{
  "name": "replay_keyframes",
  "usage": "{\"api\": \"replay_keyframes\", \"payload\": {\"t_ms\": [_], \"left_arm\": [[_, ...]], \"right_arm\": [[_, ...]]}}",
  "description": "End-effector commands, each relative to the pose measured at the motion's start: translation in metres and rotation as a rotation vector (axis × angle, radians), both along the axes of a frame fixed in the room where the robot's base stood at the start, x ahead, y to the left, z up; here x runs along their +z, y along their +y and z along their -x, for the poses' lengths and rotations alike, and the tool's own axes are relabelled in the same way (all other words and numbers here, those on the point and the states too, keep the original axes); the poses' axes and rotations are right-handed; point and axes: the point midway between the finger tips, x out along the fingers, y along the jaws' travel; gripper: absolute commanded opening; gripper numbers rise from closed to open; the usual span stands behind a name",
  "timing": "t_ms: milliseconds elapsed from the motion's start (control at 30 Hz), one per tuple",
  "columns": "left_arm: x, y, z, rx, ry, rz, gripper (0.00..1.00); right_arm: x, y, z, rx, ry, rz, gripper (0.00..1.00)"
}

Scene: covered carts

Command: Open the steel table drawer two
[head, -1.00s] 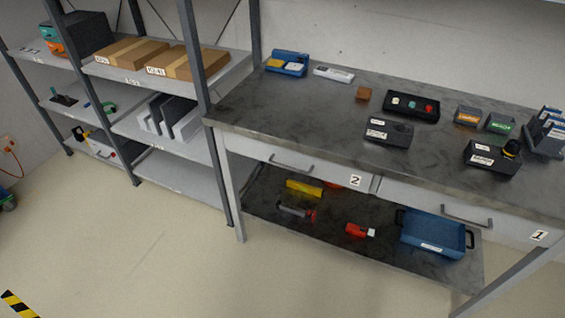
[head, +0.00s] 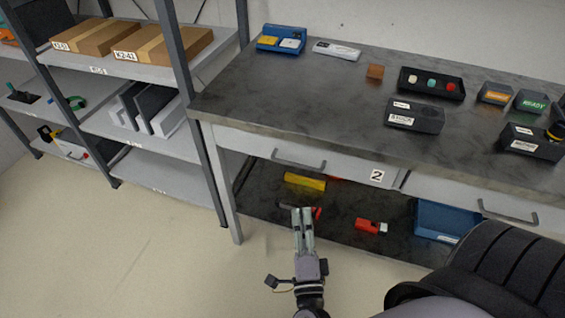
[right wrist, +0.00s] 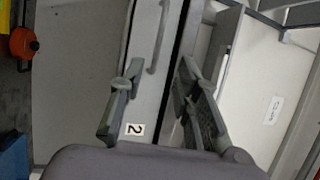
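Drawer two (head: 335,165) is the left drawer under the steel table's top, with a "2" label at its right end. Its front looks flush, so it appears shut. Its grey bar handle (head: 298,165) is unobstructed in the head view. My right gripper (head: 302,210) is in front of the table, below the handle in the picture, and empty. In the right wrist view my right gripper (right wrist: 161,68) has its fingers apart, and the handle (right wrist: 158,40) shows beyond the fingertips, roughly between them, not gripped. My left gripper is not in view.
Drawer one's handle (head: 507,213) is to the right. The lower shelf holds a yellow item (head: 305,181), a red item (head: 370,226) and a blue crate (head: 436,222). A shelving rack (head: 150,167) stands left of the table. Floor in front is clear.

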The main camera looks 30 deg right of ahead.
Motion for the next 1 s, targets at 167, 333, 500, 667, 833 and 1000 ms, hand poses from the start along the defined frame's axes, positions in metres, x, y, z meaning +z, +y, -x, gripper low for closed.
{"api": "replay_keyframes", "payload": {"t_ms": [167,333,500,667,833,1000], "left_arm": [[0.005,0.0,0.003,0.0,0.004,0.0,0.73],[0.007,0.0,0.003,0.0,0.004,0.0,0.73],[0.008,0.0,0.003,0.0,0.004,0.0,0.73],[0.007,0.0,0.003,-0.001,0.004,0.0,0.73],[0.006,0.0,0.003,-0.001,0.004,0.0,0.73],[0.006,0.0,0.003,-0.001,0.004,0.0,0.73]], "right_arm": [[0.009,-0.015,-0.032,0.001,-0.005,0.005,0.3],[0.016,-0.032,-0.065,0.002,-0.003,0.007,0.3],[0.022,-0.048,-0.097,0.002,-0.003,0.007,0.3],[0.026,-0.06,-0.122,0.002,0.0,0.007,0.3],[0.029,-0.068,-0.138,0.003,0.0,0.006,0.3],[0.029,-0.071,-0.143,0.003,0.002,0.006,0.3]]}}
